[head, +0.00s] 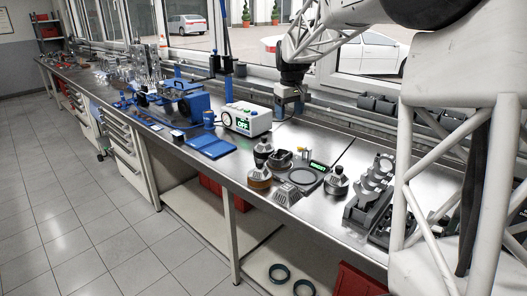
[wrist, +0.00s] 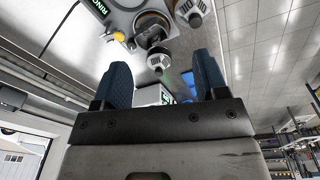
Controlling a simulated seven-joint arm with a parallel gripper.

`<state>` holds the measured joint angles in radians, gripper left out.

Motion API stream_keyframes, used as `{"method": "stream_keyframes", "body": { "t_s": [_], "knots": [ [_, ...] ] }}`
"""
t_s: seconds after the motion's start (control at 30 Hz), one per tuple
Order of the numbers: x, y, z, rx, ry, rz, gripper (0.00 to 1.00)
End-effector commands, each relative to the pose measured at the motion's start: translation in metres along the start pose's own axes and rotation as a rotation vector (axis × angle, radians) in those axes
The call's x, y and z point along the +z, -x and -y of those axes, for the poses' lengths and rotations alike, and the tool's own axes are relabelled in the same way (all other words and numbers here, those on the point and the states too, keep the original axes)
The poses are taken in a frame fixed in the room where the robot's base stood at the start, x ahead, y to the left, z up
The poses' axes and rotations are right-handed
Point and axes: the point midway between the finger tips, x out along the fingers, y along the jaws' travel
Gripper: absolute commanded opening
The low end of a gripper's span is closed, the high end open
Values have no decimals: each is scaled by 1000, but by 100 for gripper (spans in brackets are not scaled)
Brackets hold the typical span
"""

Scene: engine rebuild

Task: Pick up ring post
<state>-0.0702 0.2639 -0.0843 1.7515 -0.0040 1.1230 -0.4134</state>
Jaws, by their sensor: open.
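I cannot tell for certain which piece is the ring post. A small yellow-topped piece (head: 304,151) stands beside a green-lit display (head: 318,166) on the bench; it also shows in the wrist view (wrist: 119,36), near a display lettered RING (wrist: 97,8). Dark and metal parts stand around it, among them a brown-sided cylinder (head: 259,179) and a grey cone-topped part (head: 337,181). My gripper (head: 283,114) hangs above the bench, behind these parts. In the wrist view its two blue fingers (wrist: 162,82) are apart, with nothing held between them.
A white box with a green display (head: 247,119) stands left of the parts, by a blue tray (head: 211,146). A grey engine casting (head: 370,195) sits at the right. A window rail runs behind the bench (head: 290,215), whose front edge is near the parts.

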Motion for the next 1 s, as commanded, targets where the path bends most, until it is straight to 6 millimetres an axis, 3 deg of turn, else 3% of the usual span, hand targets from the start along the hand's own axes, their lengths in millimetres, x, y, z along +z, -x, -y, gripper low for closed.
{"method": "stream_keyframes", "body": {
  "t_s": [0.57, 1.0],
  "knots": [
    [-117, -62, -31, -20, 126, 33, 66],
    [-197, -122, -47, -36, 222, 56, 66]
  ]
}}
